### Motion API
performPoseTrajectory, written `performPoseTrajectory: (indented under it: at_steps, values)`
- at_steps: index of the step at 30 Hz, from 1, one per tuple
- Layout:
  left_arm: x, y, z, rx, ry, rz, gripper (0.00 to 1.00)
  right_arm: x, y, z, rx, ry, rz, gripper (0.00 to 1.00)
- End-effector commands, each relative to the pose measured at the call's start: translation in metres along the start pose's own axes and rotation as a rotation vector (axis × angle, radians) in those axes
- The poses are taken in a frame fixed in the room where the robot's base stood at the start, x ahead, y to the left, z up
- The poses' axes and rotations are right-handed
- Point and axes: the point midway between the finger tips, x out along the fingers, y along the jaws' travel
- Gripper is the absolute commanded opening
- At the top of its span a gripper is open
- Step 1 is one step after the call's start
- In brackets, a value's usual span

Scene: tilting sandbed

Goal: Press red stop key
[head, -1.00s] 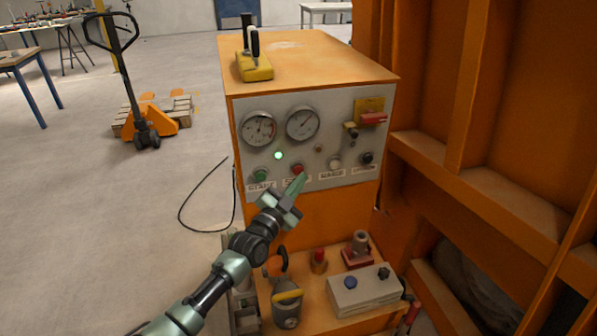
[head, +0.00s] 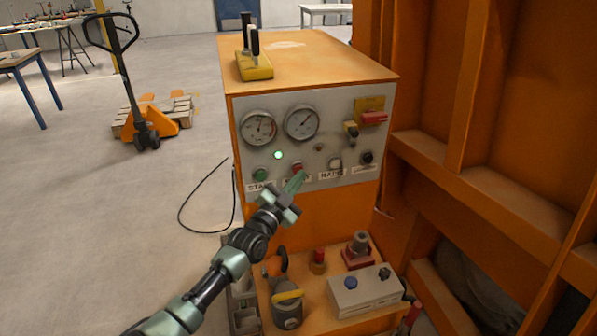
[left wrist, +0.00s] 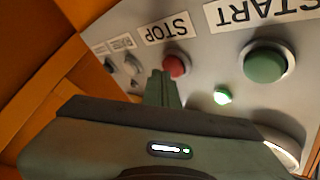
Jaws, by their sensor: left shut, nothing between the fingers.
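The red stop key (head: 297,168) is a round red button on the grey panel of the orange cabinet, between the green start button (head: 261,174) and a white button. My left gripper (head: 299,177) is shut and empty, with its fingertips just below and in front of the red key. In the left wrist view the red key (left wrist: 175,66) sits by the tips of the fingers (left wrist: 162,78), beside the STOP label (left wrist: 166,28). I cannot tell whether the tips touch it. The green start button (left wrist: 264,63) is to its right there. My right gripper is not in view.
A green lamp (head: 278,155) is lit above the start button. Two gauges, a red lever (head: 373,118) and dark knobs share the panel. Below, a shelf holds a grey switch box (head: 365,290) and several fittings. Orange steel walls stand to the right.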

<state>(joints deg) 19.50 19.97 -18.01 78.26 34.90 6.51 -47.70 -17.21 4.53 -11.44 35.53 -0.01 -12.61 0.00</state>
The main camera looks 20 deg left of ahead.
Motion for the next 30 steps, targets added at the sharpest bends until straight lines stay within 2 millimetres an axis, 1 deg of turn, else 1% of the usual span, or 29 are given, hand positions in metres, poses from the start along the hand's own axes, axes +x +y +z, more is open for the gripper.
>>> performPoseTrajectory:
  at_steps: [21,30]
  values:
    - [0.0062,-0.0042,0.0049,0.000,0.000,0.000,0.00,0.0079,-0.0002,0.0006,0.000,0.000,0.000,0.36]
    - [0.0057,-0.0044,0.0040,0.000,0.000,0.000,0.00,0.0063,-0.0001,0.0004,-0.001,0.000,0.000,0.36]
